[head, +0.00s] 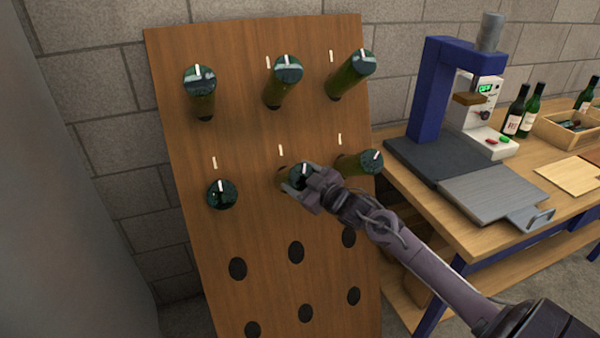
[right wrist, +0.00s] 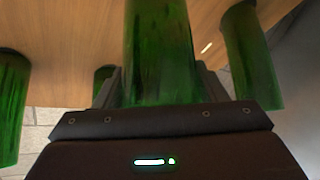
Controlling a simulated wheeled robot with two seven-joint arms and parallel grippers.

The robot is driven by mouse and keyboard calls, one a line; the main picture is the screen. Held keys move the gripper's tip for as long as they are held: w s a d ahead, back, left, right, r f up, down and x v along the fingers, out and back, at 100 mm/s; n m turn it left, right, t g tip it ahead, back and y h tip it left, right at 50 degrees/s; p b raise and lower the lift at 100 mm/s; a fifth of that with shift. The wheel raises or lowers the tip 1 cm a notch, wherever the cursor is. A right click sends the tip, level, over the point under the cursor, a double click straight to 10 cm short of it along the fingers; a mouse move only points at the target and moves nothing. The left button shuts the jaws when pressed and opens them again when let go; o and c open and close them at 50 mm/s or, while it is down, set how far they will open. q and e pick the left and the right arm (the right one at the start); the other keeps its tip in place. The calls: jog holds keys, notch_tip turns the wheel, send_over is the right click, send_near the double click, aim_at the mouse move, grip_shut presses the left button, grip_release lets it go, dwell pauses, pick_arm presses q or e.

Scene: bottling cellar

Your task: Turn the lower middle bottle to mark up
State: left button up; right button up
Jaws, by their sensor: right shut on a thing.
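The lower middle bottle (head: 302,171) is dark green and sits neck-in in the wooden board, its dark round end facing out. A small pale mark shows on that end and looks roughly upright, but the gripper partly covers the bottle and the exact angle is hard to tell. My right gripper (head: 304,190) is shut around this bottle. In the right wrist view the green bottle (right wrist: 160,50) stands between the fingers. A white tick (head: 281,150) is on the board above it. My left gripper is not in view.
The lower left bottle (head: 222,195) and lower right bottle (head: 371,161) flank it closely. Three bottles fill the upper row of the board (head: 235,130); empty holes lie below. A bench with a blue press (head: 430,90) stands at right.

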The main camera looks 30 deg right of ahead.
jog(key=n+y, duration=0.2)
jog(key=shift+r+n+g+p, duration=0.15)
jog(key=shift+n+g+p, duration=0.25)
jog(key=shift+n+g+y, duration=0.4)
jog(key=shift+n+g, duration=0.1)
jog(key=shift+n, duration=0.5)
jog(key=o, duration=1)
jog(key=shift+s, duration=0.1)
jog(key=shift+s+d, duration=0.15)
jog(key=shift+s, duration=0.15)
jog(key=v, duration=0.7)
